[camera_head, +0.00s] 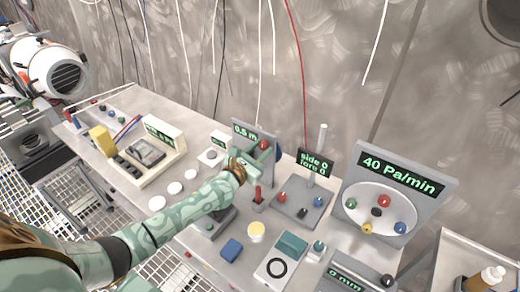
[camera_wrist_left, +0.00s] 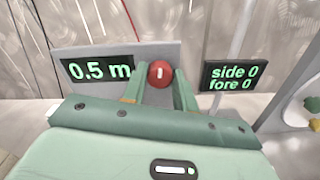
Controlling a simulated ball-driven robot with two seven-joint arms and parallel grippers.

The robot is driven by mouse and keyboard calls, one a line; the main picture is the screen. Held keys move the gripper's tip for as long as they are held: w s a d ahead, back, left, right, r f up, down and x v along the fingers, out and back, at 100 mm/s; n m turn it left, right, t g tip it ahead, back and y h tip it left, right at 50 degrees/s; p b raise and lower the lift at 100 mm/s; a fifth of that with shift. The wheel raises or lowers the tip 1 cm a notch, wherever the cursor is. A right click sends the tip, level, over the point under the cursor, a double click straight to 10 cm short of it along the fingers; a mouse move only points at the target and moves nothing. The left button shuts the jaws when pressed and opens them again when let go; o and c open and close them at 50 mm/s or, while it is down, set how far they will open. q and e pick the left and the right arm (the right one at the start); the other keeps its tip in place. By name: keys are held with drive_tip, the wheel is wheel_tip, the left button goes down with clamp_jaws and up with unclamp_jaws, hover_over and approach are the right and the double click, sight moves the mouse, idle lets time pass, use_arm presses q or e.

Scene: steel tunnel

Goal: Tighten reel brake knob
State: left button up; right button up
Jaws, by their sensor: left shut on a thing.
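The red round knob (camera_wrist_left: 160,74) sits between the two green fingers of my left gripper (camera_wrist_left: 160,88) in the left wrist view. It carries a small white mark. In the head view the knob (camera_head: 264,145) shows small at the gripper's tip. Behind it stands a grey panel (camera_wrist_left: 165,52) with a "0.5 m" display (camera_wrist_left: 97,69); the display also shows in the head view (camera_head: 245,133). My left gripper is shut on the red knob. The lower part of the knob and its mount are hidden by the gripper. My right gripper is not in view.
To the right stand a "side 0 fore 0" display (camera_head: 315,163) over a grey base with coloured knobs, and a "40 Pa/min" panel (camera_head: 402,177). A red lever (camera_head: 258,194) stands close below my gripper. White discs (camera_head: 174,188) and a blue block (camera_head: 231,250) lie nearer.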

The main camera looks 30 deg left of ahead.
use_arm(q)
drive_tip(key=m, duration=0.5)
drive_tip(key=shift+p, duration=0.4)
drive_tip(key=m+p, duration=0.1)
drive_tip(key=m, duration=0.8)
drive_tip(key=shift+p, duration=0.4)
drive_tip(key=m+p, duration=0.1)
drive_tip(key=m, duration=0.3)
drive_tip(key=shift+f+m, duration=0.1)
drive_tip(key=shift+m, duration=0.2)
drive_tip(key=m, duration=0.4)
drive_tip(key=shift+p, duration=0.35)
drive_tip(key=m, duration=0.4)
drive_tip(key=shift+f, duration=0.1)
drive_tip(key=m, duration=0.4)
drive_tip(key=shift+m+p, duration=0.3)
drive_tip(key=shift+m, duration=1.9)
